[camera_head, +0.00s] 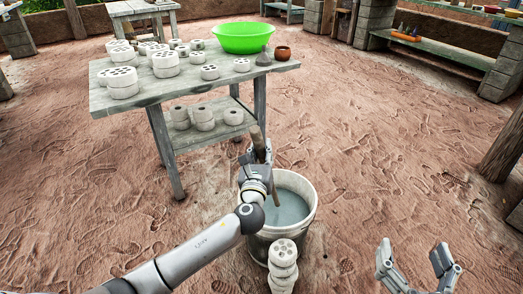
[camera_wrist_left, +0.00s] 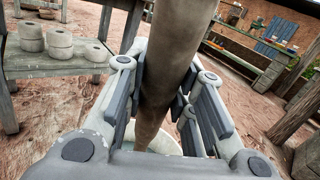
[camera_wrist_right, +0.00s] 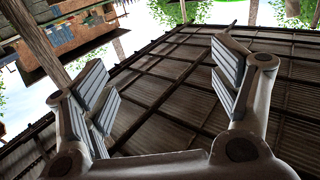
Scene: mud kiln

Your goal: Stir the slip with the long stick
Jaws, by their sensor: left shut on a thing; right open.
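The long stick (camera_wrist_left: 172,55) is a brown wooden pole, seen close up in the left wrist view. My left gripper (camera_wrist_left: 165,100) is shut around it, with finger pads on both sides. In the head view the stick's upper end (camera_head: 257,139) rises above my left gripper (camera_head: 258,165), which is over the bucket's rim. The bucket (camera_head: 311,217) is pale and holds grey-blue slip (camera_head: 289,209).
White moulded pieces (camera_head: 283,254) are stacked in front of the bucket. A grey wooden table (camera_head: 157,93) behind holds several white pieces, a green basin (camera_head: 243,37) and a small brown pot (camera_head: 282,53). Sandy floor to the right is clear.

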